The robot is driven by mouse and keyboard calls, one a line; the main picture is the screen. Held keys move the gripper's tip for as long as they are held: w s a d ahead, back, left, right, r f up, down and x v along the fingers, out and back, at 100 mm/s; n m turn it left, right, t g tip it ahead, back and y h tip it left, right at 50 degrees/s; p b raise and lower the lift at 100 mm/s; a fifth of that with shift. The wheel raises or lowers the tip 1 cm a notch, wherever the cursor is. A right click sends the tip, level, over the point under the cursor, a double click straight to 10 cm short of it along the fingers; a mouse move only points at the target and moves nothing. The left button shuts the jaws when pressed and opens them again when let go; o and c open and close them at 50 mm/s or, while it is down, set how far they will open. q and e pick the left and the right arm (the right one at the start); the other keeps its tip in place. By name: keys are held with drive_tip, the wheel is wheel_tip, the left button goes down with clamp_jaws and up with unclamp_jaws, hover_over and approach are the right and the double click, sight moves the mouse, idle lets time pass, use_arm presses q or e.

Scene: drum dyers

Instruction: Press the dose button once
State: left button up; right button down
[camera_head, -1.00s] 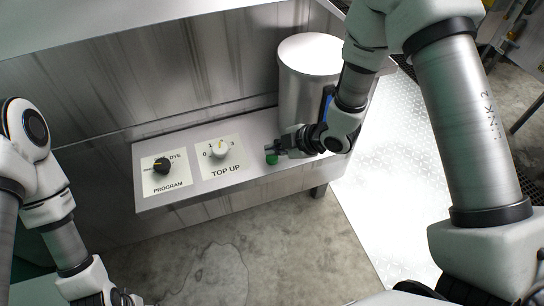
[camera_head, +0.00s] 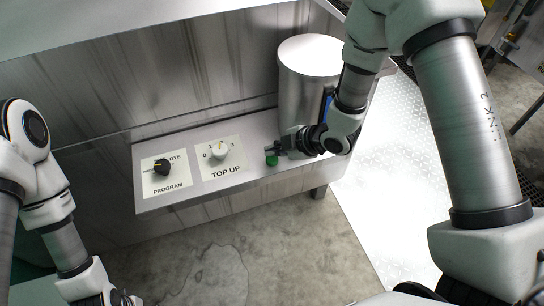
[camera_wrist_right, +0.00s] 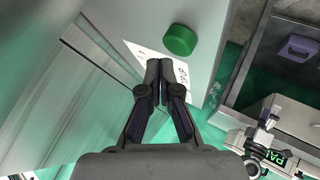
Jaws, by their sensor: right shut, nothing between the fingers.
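In the right wrist view, the green button (camera_wrist_right: 180,40) shows whole, just beyond the closed fingertips (camera_wrist_right: 160,66). I cannot tell whether they touch it. A white label (camera_wrist_right: 145,52) beside the button is partly hidden by the fingers. My left arm is at the lower left, and its fingers are out of frame.
On the ledge to the left are a black PROGRAM knob (camera_head: 162,166) and a white TOP UP knob (camera_head: 220,151). A steel cylinder (camera_head: 308,75) stands behind my right gripper. In the right wrist view a purple object (camera_wrist_right: 298,48) lies in a metal tray. The floor before the ledge is open.

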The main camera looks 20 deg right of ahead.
sight(274, 159)
drive_tip(key=shift+f, duration=0.15)
drive_tip(key=shift+f+b, duration=0.3)
drive_tip(key=shift+b, duration=0.05)
drive_tip(key=shift+f+b, duration=0.45)
drive_tip(key=shift+f, duration=0.05)
idle(0.4)
idle(0.4)
drive_tip(key=shift+r+p, duration=0.7)
drive_tip(key=shift+r, duration=0.25)
wheel_tip(274, 159, up, 5)
drive_tip(key=p, duration=0.4)
drive_tip(key=shift+r, duration=0.1)
